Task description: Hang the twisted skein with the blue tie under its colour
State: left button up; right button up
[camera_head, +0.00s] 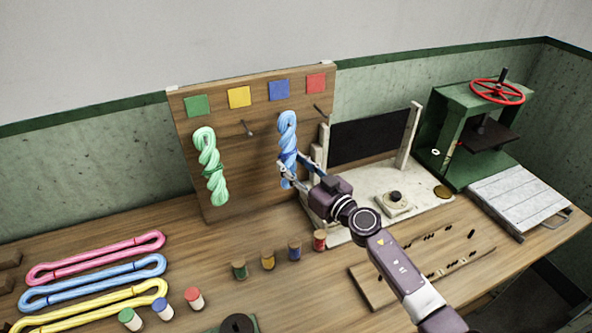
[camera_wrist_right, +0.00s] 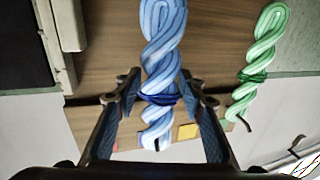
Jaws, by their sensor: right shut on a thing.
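The light blue twisted skein (camera_head: 287,131) hangs upright in front of the wooden board (camera_head: 237,172), just below the blue square (camera_head: 279,90). My right gripper (camera_head: 287,172) is shut on its lower part. In the right wrist view the fingers of my right gripper (camera_wrist_right: 160,98) stand either side of the blue skein (camera_wrist_right: 162,35), by its dark blue tie (camera_wrist_right: 160,99). The peg under the blue square is hidden, so I cannot tell whether the loop is on it. My left gripper is not in view.
A green skein (camera_head: 210,165) hangs below the green square (camera_head: 196,105). Bare pegs show under yellow (camera_head: 247,128) and red (camera_head: 321,112). Several spools stand before the board. Loose pink (camera_head: 95,258), blue and yellow skeins lie front left. A green press (camera_head: 450,135) stands right.

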jog(key=shift+w+a+f+b, duration=0.3)
jog(key=shift+w+b, duration=0.1)
jog(key=shift+w, duration=0.25)
jog(key=shift+w+a+f+b, duration=0.15)
jog(key=shift+w+a+b, duration=0.15)
jog(key=shift+w, duration=0.35)
jog(key=o, duration=1.2)
jog(key=shift+o, duration=0.2)
jog(key=shift+d, duration=0.15)
